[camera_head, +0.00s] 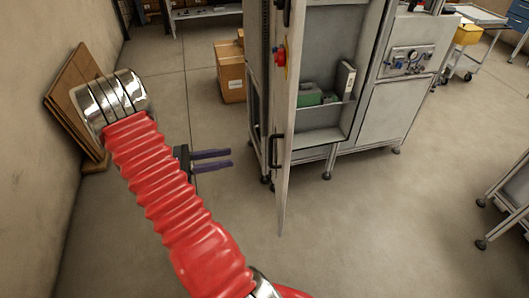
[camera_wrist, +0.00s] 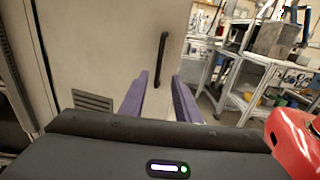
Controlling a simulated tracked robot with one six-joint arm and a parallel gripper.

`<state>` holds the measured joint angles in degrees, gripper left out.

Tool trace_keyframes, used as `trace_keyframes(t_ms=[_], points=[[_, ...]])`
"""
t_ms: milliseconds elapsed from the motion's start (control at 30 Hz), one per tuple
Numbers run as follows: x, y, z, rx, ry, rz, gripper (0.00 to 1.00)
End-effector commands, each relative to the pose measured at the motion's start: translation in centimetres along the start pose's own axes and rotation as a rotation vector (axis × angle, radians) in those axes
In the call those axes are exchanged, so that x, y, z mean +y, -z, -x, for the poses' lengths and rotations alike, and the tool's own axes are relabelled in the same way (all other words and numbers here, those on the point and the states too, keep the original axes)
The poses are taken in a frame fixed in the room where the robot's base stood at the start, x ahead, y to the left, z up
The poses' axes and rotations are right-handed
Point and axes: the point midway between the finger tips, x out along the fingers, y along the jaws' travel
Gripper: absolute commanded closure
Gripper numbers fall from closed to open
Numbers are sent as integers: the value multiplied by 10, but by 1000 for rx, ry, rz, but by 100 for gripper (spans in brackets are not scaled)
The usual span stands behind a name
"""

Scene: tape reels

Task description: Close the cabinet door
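The cabinet door (camera_head: 289,120) stands open and shows almost edge-on in the head view. Its black handle (camera_head: 273,151) is on the face toward my gripper. My gripper (camera_head: 230,158) has two purple fingers, spread apart and empty, to the left of the door with a visible gap. In the wrist view the pale door face (camera_wrist: 105,50) fills the left and middle. The handle (camera_wrist: 161,58) stands upright beyond and between my fingertips (camera_wrist: 160,76). The open cabinet (camera_head: 331,45) shows a green box (camera_head: 309,94) inside. Contact with the handle is not seen.
Cardboard boxes (camera_head: 231,80) stand on the floor behind, left of the cabinet. Wooden boards (camera_head: 70,90) lean on the left wall. A cart (camera_head: 510,195) is at the right. Floor in front of the cabinet (camera_head: 370,230) is clear.

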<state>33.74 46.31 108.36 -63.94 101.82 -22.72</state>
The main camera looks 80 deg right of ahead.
Motion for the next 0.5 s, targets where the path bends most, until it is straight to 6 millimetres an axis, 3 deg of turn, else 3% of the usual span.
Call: trace_keyframes(t_ms=[267,500], points=[[0,0,-11,0,1,0,71],[-1,0,-43,0,3,0,71]])
